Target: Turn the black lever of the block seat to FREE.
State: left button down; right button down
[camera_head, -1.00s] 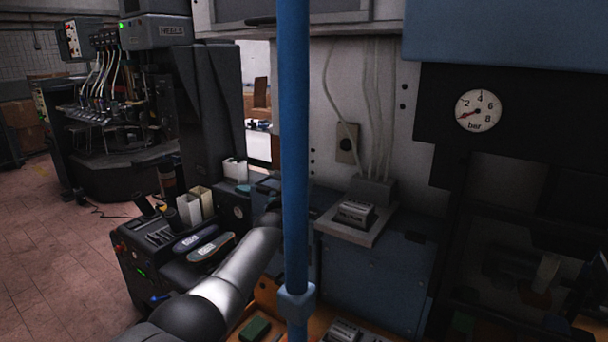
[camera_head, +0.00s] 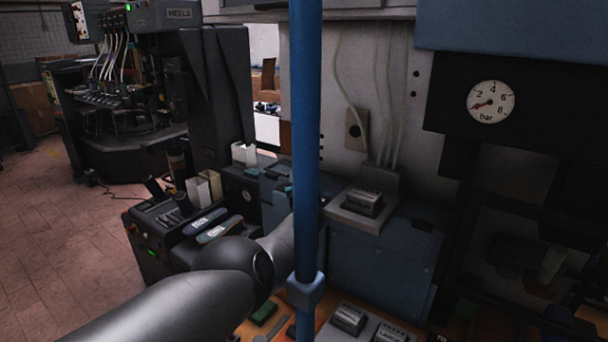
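My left arm comes in from the lower left and reaches behind the blue upright pole (camera_head: 306,150). Its gripper is hidden there, so I cannot see its fingers. My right gripper is not in view. A dark block with a pale label (camera_head: 364,201) sits on a light grey plate (camera_head: 345,216) on top of a blue-grey cabinet (camera_head: 375,265). I cannot tell whether this is the block seat. I cannot make out a black lever or a FREE mark.
Two more labelled blocks (camera_head: 349,319) are at the bottom edge on the bench. A pressure gauge (camera_head: 491,102) hangs at right. The HEELS machine (camera_head: 180,13) stands behind; open floor (camera_head: 60,240) lies left.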

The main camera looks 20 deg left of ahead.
pick_arm(q)
jog(key=shift+a+r+y, duration=0.2)
jog(key=shift+a+y, duration=0.05)
jog(key=shift+y, duration=0.15)
jog(key=c, duration=0.5)
grip_release()
jog(key=shift+f, duration=0.15)
jog(key=shift+d, duration=0.15)
jog(key=shift+h, duration=0.4)
jog(key=shift+w+d+m+t+h+p, duration=0.1)
jog(key=shift+m+t+h+p, duration=0.2)
jog(key=shift+m+h+p, duration=0.3)
jog(key=shift+w+d+m+h, duration=0.15)
jog(key=shift+m+h, duration=0.35)
jog(key=shift+h, duration=0.5)
